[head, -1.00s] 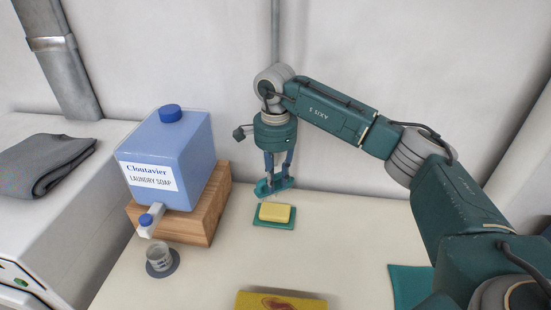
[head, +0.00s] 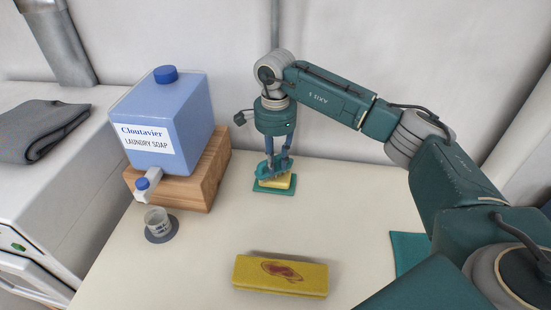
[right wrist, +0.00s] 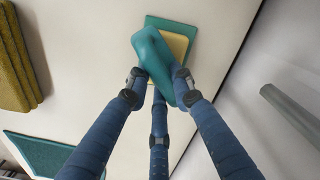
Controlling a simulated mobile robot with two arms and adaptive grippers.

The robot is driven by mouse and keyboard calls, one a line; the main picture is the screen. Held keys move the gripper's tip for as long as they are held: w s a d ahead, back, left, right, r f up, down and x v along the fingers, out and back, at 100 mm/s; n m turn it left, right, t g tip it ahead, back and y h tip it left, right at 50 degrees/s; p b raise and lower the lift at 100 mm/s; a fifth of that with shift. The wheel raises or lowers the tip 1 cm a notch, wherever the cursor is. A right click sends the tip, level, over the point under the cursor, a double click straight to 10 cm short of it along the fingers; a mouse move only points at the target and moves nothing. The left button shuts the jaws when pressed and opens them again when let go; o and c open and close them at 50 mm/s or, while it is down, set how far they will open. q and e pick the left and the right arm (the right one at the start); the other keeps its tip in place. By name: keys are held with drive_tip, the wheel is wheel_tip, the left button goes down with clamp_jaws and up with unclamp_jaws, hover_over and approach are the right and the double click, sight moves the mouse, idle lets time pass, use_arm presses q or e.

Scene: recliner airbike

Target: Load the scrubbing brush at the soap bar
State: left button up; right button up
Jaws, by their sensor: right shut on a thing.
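My right gripper (head: 277,158) is shut on the teal scrubbing brush (head: 268,171), which it holds from above. The brush also shows in the right wrist view (right wrist: 154,58), between the blue fingers. The pale yellow soap bar (head: 281,182) lies on a flat green dish (head: 274,190) near the back of the table. In the right wrist view the brush covers part of the soap bar (right wrist: 178,45). The brush is at the soap's top; its underside is hidden, so I cannot tell whether they touch. My left gripper is not in view.
A blue laundry soap jug (head: 170,108) stands on a wooden block (head: 200,180) at left, with a small cup (head: 157,221) below its spout. A teal cloth (head: 408,250) lies at right.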

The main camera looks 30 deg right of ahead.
sight(276, 159)
idle(0.3)
drive_tip(key=shift+s+f+b, duration=0.1)
drive_tip(key=shift+f+b, duration=0.35)
drive_tip(key=shift+f, duration=0.1)
idle(1.7)
drive_tip(key=shift+r+p, duration=0.5)
drive_tip(key=shift+r, duration=0.35)
drive_tip(key=shift+r+p, duration=1.55)
drive_tip(key=shift+r, duration=1.2)
